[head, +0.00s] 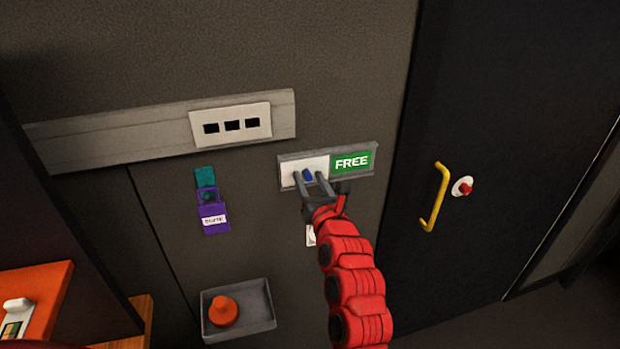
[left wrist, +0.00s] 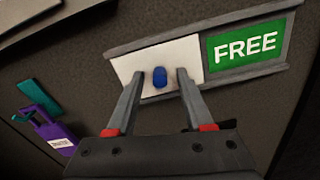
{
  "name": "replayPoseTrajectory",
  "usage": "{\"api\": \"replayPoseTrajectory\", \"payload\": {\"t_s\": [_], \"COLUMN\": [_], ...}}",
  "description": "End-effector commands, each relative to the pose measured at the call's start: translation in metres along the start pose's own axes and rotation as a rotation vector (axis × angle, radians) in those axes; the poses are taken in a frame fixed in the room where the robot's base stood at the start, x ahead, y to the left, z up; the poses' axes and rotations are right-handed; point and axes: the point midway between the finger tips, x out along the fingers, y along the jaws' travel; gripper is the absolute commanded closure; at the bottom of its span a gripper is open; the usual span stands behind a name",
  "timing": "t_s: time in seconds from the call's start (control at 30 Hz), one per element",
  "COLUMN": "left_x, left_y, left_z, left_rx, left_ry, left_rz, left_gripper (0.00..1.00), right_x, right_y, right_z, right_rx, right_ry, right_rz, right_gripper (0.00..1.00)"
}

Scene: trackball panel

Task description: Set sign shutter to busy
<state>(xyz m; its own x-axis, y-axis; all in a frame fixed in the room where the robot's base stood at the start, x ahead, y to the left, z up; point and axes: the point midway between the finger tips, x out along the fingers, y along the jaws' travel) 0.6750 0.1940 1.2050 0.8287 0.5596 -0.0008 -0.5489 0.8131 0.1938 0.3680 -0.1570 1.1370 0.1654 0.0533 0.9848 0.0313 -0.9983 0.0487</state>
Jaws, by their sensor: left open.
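The sign (head: 285,172) is a grey frame on the wall with a white shutter (head: 318,165) over its left half. A green FREE panel (head: 352,162) shows on its right half. The shutter has a small blue knob (head: 307,175); the knob also shows in the left wrist view (left wrist: 160,77). My left gripper (head: 308,176) is open at the sign, with one finger on each side of the knob. In the left wrist view both fingers (left wrist: 158,82) stand apart from the knob. My right gripper is not in view.
A black door (head: 500,120) with a yellow handle (head: 436,197) and a red button (head: 464,187) is at the right. A purple padlock (head: 214,216) hangs left of the sign. A grey tray (head: 262,322) with an orange object (head: 223,312) sits below.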

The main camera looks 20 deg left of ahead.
Motion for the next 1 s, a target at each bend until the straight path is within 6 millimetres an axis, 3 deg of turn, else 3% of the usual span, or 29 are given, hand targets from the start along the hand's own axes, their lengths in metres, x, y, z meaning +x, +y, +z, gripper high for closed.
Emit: {"api": "replayPoseTrajectory", "payload": {"t_s": [0.17,0.43,1.0], "left_x": [-0.0002,-0.0004,-0.0005], "left_y": [-0.0001,-0.0001,-0.0001], "left_z": [-0.0001,0.0001,0.0003], "left_rx": [0.000,0.001,0.001], "left_ry": [0.000,0.000,-0.001], "left_rz": [0.000,0.000,0.000], "left_gripper": [0.52,1.00,1.00], "right_x": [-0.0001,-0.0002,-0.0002], "right_y": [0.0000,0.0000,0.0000], "right_z": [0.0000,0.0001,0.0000], "right_rx": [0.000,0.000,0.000], "right_ry": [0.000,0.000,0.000], "right_rz": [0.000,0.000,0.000], "right_gripper": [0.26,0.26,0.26]}}
